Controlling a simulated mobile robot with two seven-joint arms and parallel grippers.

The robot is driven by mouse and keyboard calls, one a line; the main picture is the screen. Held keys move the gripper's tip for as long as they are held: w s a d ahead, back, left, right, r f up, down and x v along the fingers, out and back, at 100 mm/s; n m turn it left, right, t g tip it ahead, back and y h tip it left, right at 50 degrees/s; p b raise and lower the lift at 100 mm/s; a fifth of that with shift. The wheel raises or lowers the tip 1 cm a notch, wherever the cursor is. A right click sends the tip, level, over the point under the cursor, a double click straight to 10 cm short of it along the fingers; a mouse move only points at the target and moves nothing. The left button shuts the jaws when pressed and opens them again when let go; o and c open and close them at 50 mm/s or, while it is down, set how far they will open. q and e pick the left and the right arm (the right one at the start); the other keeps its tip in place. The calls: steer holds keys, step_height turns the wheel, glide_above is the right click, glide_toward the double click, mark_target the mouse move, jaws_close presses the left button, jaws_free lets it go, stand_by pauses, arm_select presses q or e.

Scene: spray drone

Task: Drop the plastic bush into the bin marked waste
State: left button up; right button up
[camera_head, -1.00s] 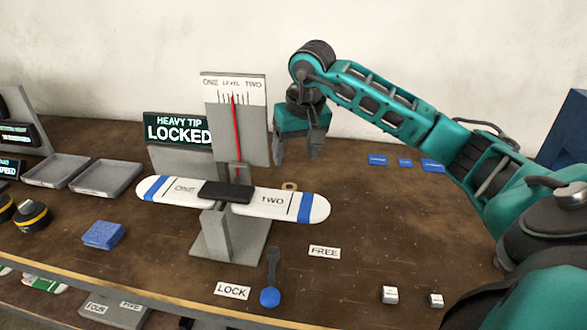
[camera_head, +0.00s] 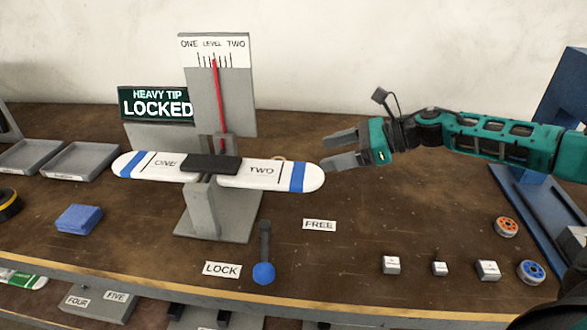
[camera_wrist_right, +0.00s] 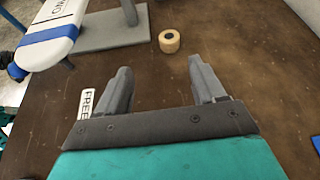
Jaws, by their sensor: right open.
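A tan ring (camera_wrist_right: 169,41), which looks like the plastic bush, lies on the brown bench just beyond my right fingertips in the right wrist view. In the head view only a sliver of the ring (camera_head: 280,158) shows behind the propeller's TWO end. My right gripper (camera_head: 343,150) is open and empty, just right of the propeller tip; its spread fingers also show in the right wrist view (camera_wrist_right: 160,76). Two grey trays stand at the left, a near one (camera_head: 100,180) and a farther-left one (camera_head: 10,172); no waste marking is readable. My left gripper is out of view.
The white propeller (camera_head: 260,170) rests on a grey balance stand (camera_head: 245,222) before a scale board. A LOCKED sign (camera_head: 157,104) stands behind. A blue-knobbed lever (camera_head: 263,272) points toward LOCK. Several small weights (camera_head: 391,265) and reels (camera_head: 507,227) lie at right.

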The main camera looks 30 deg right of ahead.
steer(key=shift+d+f+m, duration=0.15)
steer(key=shift+d+m, duration=0.35)
steer(key=shift+w+t, duration=0.15)
steer(key=shift+t, duration=0.15)
steer(key=shift+h, duration=0.3)
steer(key=p+x, duration=0.1)
steer(key=x, duration=1.1)
steer(key=shift+w+a+f+p, duration=0.1)
steer(key=shift+w+a+p, duration=0.1)
steer(key=shift+p, duration=0.15)
steer(key=shift+c, duration=0.4)
steer(key=c, duration=1.1)
